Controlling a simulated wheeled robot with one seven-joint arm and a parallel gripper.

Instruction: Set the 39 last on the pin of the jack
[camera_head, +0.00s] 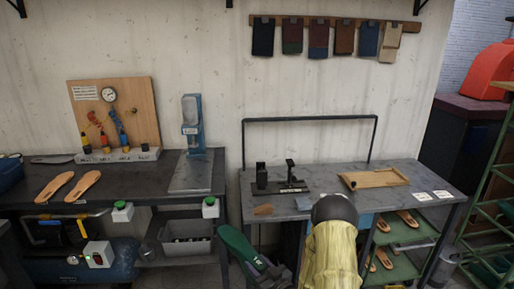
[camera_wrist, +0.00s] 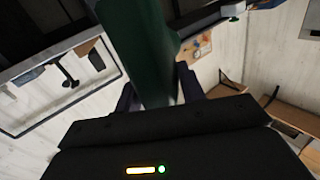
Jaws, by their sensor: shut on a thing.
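A green last (camera_head: 236,243) is held by my gripper (camera_head: 262,272) low in the middle of the head view, in front of the workbench. It slants from upper left to lower right; no number on it is readable. In the wrist view the last (camera_wrist: 147,45) stands out between the two dark fingers of my gripper (camera_wrist: 158,92), which is shut on it. A black stand that looks like the jack (camera_head: 291,180) is on the right bench, beyond the last and apart from it. Its short post has a small flat top; I cannot make out the pin.
A dark block (camera_head: 261,176) stands beside the post. A dark frame (camera_head: 310,120) rises behind. The left bench holds a blue press (camera_head: 191,125) and soles (camera_head: 82,185).

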